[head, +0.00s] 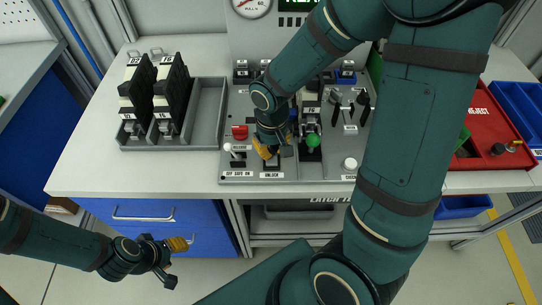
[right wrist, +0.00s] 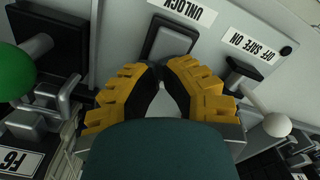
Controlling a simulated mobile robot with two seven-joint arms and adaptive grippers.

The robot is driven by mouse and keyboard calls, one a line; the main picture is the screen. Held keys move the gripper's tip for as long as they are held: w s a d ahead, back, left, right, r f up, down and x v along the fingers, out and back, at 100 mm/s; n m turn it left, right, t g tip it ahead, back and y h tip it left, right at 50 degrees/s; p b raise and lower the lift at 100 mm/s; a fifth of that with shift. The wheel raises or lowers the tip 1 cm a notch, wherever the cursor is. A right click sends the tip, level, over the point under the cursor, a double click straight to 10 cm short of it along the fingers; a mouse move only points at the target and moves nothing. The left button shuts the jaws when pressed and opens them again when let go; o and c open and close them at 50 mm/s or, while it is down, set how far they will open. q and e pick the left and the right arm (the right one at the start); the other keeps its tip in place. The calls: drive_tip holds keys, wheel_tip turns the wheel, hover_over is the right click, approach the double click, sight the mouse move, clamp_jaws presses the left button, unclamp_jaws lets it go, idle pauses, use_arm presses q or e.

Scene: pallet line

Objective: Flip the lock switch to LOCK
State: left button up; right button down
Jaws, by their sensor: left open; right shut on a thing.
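In the head view that label (head: 271,175) is at the panel's front edge, and my right gripper largely covers the switch. My right gripper (head: 268,153) points down at it. In the right wrist view its yellow fingertips (right wrist: 163,68) are closed together at the switch's end away from the UNLOCK label. The exact contact between the tips is hidden. My left gripper (head: 175,262) is open and empty, low in front of the blue drawers.
The OFF/SAFE/ON lever with a white knob (right wrist: 277,125) is close beside the right gripper. A green-knobbed lever (head: 312,141) stands on the other side. A red button (head: 240,132) and white knob (head: 350,163) are on the panel. A grey tray (head: 207,108) is left.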

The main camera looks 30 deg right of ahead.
drive_tip(key=shift+r+p, duration=2.85)
drive_tip(key=shift+r, duration=0.7)
drive_tip(key=shift+f, duration=0.1)
